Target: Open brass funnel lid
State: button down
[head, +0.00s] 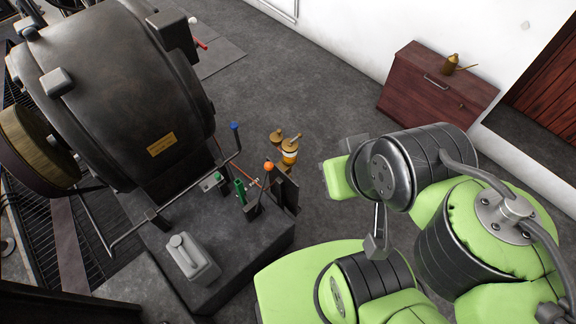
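A small brass fitting with an amber glass body (290,158) stands beside the machine, near the middle of the head view. Its brass top (291,144) looks like the funnel, and a second rounded brass piece (277,136) is just to its upper left. Which brass part is the lid, and whether it is open or shut, is too small to tell. My green and dark grey arm fills the lower right. My gripper (336,172) appears at the arm's far end, to the right of the brass fitting and apart from it in the picture. Its fingers are mostly hidden, so its opening does not show.
A big dark dynamo (110,90) stands at the left on a dark plinth with a grey jug (190,258). Levers with an orange knob (268,166) and a blue knob (235,126) rise nearby. A reddish cabinet (435,90) bears a brass oil can (451,64). Floor behind is clear.

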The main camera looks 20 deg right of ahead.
aim_at(276, 137)
jog(key=l+u, duration=0.4)
jog(key=i+l+u, duration=0.1)
jog(key=l+u, duration=1.3)
jog(key=k+l+u, duration=0.15)
jog(key=l+u, duration=0.3)
jog(key=i+l+u, duration=0.15)
jog(key=l+u, duration=0.2)
jog(key=i+l+u, duration=0.1)
jog(key=l+u, duration=0.6)
jog(key=l, duration=0.15)
